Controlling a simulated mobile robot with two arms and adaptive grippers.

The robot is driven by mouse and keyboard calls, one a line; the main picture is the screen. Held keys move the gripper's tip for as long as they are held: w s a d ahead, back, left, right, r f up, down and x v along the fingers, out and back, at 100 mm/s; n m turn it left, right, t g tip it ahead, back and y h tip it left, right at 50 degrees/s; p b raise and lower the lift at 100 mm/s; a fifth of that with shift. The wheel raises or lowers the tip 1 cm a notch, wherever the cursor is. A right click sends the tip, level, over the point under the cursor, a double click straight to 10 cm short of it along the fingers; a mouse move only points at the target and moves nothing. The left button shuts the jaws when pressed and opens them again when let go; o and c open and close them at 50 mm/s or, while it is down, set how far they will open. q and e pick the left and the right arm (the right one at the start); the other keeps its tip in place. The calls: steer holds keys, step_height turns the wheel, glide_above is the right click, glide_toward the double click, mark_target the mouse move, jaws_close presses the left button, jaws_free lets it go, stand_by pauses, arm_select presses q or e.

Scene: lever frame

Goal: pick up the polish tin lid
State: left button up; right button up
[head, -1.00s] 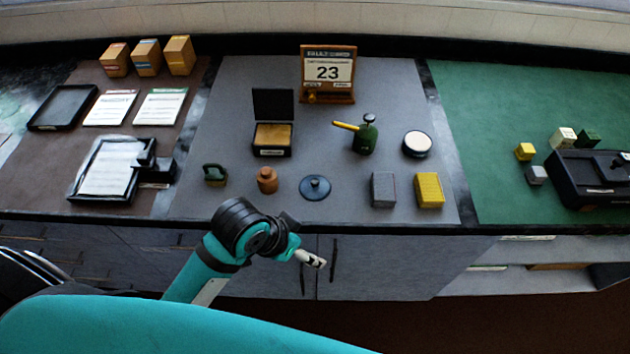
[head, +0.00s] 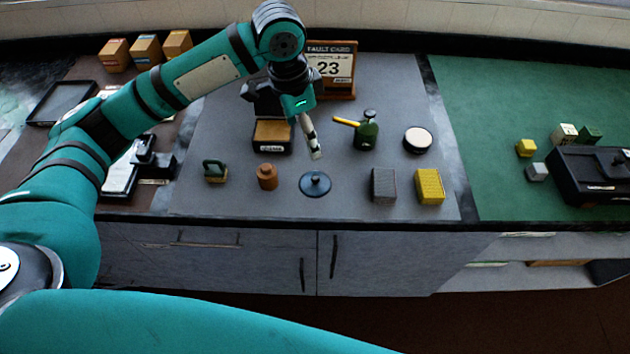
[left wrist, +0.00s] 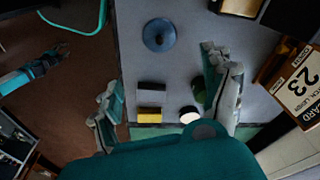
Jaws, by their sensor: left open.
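The polish tin lid (head: 315,184) is a dark blue disc with a small knob, lying flat on the grey mat near its front edge. It also shows in the left wrist view (left wrist: 159,34), towards the top. My left gripper (head: 314,152) hangs above the mat, just behind and above the lid in the head view. Its fingers are spread wide and empty in the left wrist view (left wrist: 166,98), apart from the lid. What looks like my right gripper (left wrist: 56,58) is small over the floor at the left of that view; its fingers are unclear.
Close to the lid stand a brown knobbed weight (head: 267,177), a grey block (head: 383,185) and a yellow block (head: 429,187). A green oil can (head: 367,133), a white-topped round tin (head: 418,140) and an open box (head: 271,137) stand behind. The mat around the lid is clear.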

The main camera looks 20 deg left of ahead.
arm_select(q)
steer(key=p, duration=0.3)
glide_above(313, 180)
steer(key=f, duration=1.1)
steer(key=shift+w+a+f, duration=0.1)
steer(key=shift+w+f, duration=0.1)
steer(key=shift+w, duration=0.05)
steer(key=shift+f, duration=0.3)
step_height(313, 180, down, 4)
steer(key=shift+r+p, duration=0.2)
steer(key=shift+p, duration=0.7)
steer(key=shift+f, duration=0.5)
steer(key=shift+s, duration=0.1)
steer(key=c, duration=1.4)
steer(key=shift+s, duration=0.1)
steer(key=shift+c, duration=0.4)
